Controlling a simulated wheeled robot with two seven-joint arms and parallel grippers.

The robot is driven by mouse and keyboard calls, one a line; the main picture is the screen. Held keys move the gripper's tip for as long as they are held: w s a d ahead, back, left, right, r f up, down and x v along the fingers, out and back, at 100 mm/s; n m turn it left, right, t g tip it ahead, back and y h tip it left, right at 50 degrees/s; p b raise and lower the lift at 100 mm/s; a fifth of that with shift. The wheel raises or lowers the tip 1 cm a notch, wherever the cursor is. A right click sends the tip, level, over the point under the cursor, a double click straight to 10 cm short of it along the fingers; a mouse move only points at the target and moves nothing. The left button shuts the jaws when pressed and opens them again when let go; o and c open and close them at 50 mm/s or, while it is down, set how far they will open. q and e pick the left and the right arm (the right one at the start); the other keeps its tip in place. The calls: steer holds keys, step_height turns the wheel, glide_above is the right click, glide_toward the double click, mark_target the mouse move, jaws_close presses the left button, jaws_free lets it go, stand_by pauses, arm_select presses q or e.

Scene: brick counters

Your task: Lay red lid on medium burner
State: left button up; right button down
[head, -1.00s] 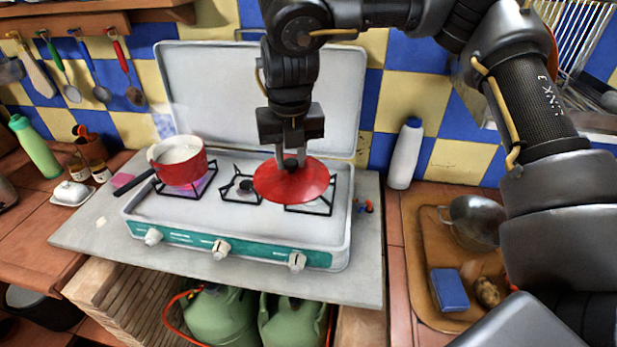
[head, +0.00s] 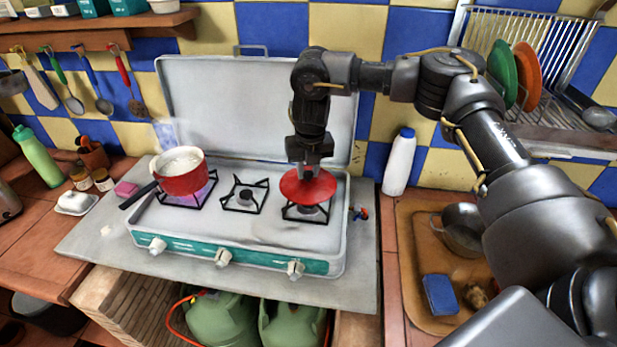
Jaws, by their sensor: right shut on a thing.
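The red lid (head: 308,188) is a shallow round disc held in my right gripper (head: 307,172), which is shut on its knob from above. The lid is over the right burner (head: 307,211) of the camp stove (head: 238,236); I cannot tell whether it touches the grate. The middle burner (head: 245,196) is bare. A red saucepan (head: 181,174) with pale contents stands on the lit left burner, its dark handle pointing to the lower left. My left gripper is not in view.
The open stove cover (head: 258,115) stands behind the burners. A white bottle (head: 399,163) is right of the stove. A wooden tray (head: 411,282) holds a metal pot (head: 463,229) and a blue sponge (head: 440,294). A dish rack (head: 478,62) is at upper right.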

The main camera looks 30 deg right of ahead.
mark_target(309, 173)
steer(key=f, duration=0.1)
steer(key=f+p, duration=0.2)
steer(key=shift+w+d, duration=0.1)
steer(key=shift+d, duration=0.15)
steer(key=shift+a+f, duration=0.1)
steer(key=shift+f, duration=0.15)
steer(key=shift+f, duration=0.35)
steer(key=c, duration=1.1)
jaws_free()
steer(key=shift+c, duration=0.2)
steer(key=shift+r, duration=0.1)
